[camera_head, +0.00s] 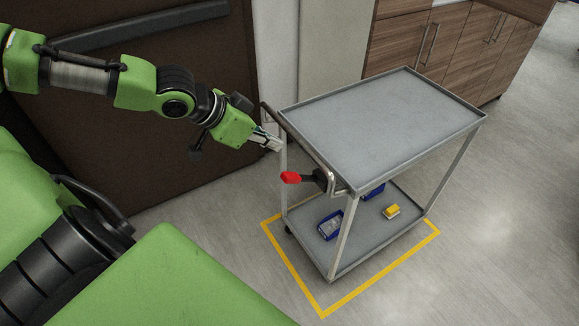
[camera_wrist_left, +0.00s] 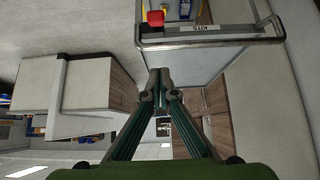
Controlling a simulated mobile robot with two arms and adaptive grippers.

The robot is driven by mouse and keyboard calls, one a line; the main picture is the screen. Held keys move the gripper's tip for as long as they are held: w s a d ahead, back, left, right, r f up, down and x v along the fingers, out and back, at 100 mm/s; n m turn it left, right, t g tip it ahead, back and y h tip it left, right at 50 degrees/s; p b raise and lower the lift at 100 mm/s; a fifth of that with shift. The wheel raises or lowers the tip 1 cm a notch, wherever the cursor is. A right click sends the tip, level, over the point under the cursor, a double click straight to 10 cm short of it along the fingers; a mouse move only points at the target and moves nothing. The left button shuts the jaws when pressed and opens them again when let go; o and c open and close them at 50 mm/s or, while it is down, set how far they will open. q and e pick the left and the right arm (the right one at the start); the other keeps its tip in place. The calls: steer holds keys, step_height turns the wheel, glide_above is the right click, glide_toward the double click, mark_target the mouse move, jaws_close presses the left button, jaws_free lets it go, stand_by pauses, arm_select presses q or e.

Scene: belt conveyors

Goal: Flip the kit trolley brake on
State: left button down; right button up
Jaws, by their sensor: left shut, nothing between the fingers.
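The kit trolley (camera_head: 385,115) is a grey two-shelf cart with a push handle on its near left side. Its brake lever, a black arm with a red tip (camera_head: 291,178), sticks out to the left below the top shelf corner. The red tip also shows at the top of the left wrist view (camera_wrist_left: 155,18). My left gripper (camera_head: 278,145) is shut and empty. It is beside the handle end of the trolley, above and a little left of the red tip in the picture, apart from it. In the wrist view its fingertips (camera_wrist_left: 159,76) meet below the handle bar (camera_wrist_left: 210,43). My right gripper is not in view.
The trolley stands in a yellow floor outline (camera_head: 380,272). Its lower shelf holds blue bins (camera_head: 330,226) and a yellow item (camera_head: 391,211). A dark brown panel (camera_head: 160,110) is behind my left arm. Wooden cabinets (camera_head: 420,45) stand behind. Floor on the right is clear.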

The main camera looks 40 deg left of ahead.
mark_target(289, 174)
arm_select(q)
steer(key=b+x, duration=0.2)
steer(key=x, duration=0.3)
steer(key=shift+w+f, duration=0.1)
steer(key=shift+f, duration=0.2)
steer(key=shift+w+f+b, duration=0.15)
steer(key=shift+f+b, duration=0.05)
steer(key=shift+b, duration=0.2)
steer(key=shift+w+d+f+b, duration=0.45)
steer(key=shift+f+b, duration=0.15)
steer(key=shift+b, duration=0.1)
steer(key=shift+b+x, duration=0.7)
steer(key=shift+x, duration=0.5)
steer(key=shift+s+a+f, duration=0.15)
steer(key=shift+f, duration=0.15)
steer(key=shift+s+a+f+p, duration=0.2)
steer(key=shift+s+f+p, duration=0.1)
steer(key=shift+s+f, duration=0.2)
steer(key=shift+s+a+f+p, duration=0.25)
steer(key=shift+s+f, duration=0.1)
steer(key=shift+f, duration=0.25)
steer(key=shift+d, duration=0.1)
